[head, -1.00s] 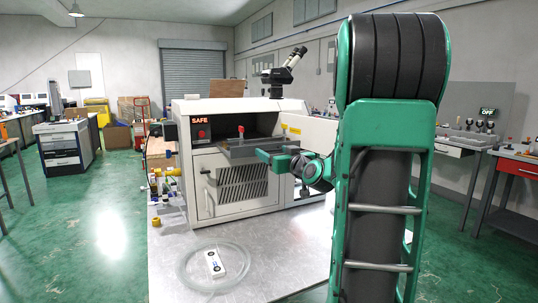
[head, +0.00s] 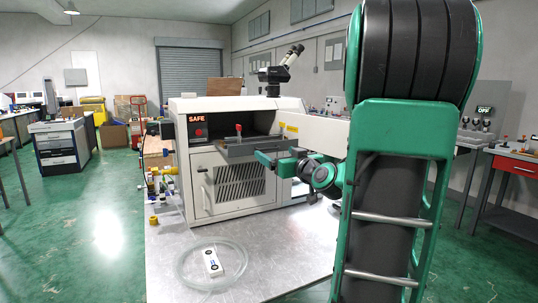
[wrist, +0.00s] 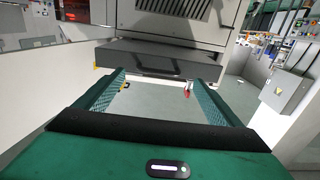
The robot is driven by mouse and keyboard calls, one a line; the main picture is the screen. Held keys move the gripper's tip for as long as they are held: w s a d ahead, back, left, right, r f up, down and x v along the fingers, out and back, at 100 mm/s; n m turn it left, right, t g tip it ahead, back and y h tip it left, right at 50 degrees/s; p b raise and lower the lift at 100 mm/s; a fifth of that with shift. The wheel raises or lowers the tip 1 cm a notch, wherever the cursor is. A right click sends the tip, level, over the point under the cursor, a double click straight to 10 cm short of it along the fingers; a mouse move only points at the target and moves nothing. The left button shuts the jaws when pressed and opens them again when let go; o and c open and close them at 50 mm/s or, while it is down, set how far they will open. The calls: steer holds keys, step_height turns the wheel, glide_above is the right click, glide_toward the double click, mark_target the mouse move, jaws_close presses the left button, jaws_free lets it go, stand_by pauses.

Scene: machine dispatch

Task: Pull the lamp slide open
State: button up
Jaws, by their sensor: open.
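The machine (head: 235,196) is a pale cabinet on a metal bench, with a lit SAFE sign on its front. A dark grey slide (head: 247,149) with a red knob (head: 239,129) sits at its open bay, above the vented door. My gripper (head: 268,158), green, is at the slide's front right. In the wrist view my gripper (wrist: 155,80) is open, its two fingers apart and pointing at the dark slide (wrist: 145,56). The slide's edge lies just beyond the fingertips; I cannot tell whether they touch. Nothing shows held between the fingers.
A clear round dish (head: 184,270) holding a white block (head: 211,262) lies on the bench (head: 275,245) in front of the machine. Small yellow and dark parts stand at the bench's left edge. A microscope (head: 280,70) stands on top of the machine. The front of the bench is mostly clear.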

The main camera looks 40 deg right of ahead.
steer(key=shift+v, duration=2.65)
steer(key=s+a+f+n+g+y, duration=0.2)
steer(key=a+f+g+y, duration=0.4)
steer(key=a+f, duration=0.65)
steer(key=s+a+f+m+g, duration=0.1)
steer(key=s+f+g, duration=0.2)
steer(key=s, duration=0.4)
steer(key=s+a+f+m+g, duration=0.2)
steer(key=s+g, duration=0.2)
steer(key=s, duration=0.3)
steer(key=s+a+f+m+g, duration=0.1)
steer(key=s+f+m+g, duration=0.1)
steer(key=s, duration=0.6)
steer(key=f+g, duration=0.1)
steer(key=g, duration=0.1)
steer(key=shift+a+f+g+h, duration=0.3)
steer(key=shift+h, duration=0.1)
